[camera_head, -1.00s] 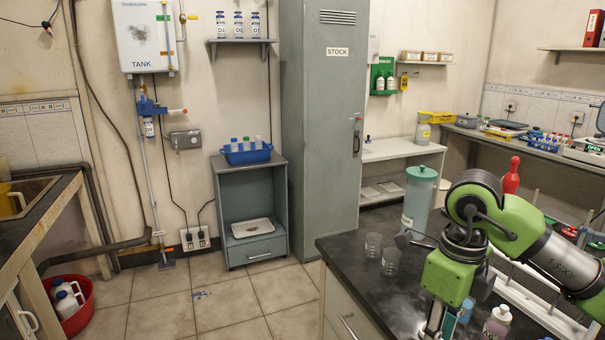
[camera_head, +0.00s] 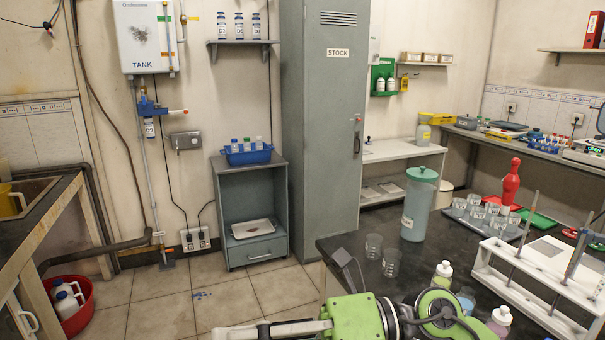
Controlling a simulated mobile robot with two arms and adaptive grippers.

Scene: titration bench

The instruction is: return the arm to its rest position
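My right arm's green and grey links (camera_head: 365,318) lie low across the bottom edge of the head view, in front of the dark bench (camera_head: 335,243). Its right gripper (camera_head: 262,331) points left at the bottom edge, over the floor. It is partly cut off by the frame, so I cannot tell whether it is open or shut. I see nothing held in the part that shows. My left arm and gripper are not in view.
Close to the arm on the bench stand two clear beakers (camera_head: 390,262), a yellow-green bottle (camera_head: 442,273), a blue cup (camera_head: 466,298) and a purple bottle (camera_head: 499,319). Behind are a teal container (camera_head: 419,204) and a white rack (camera_head: 535,275).

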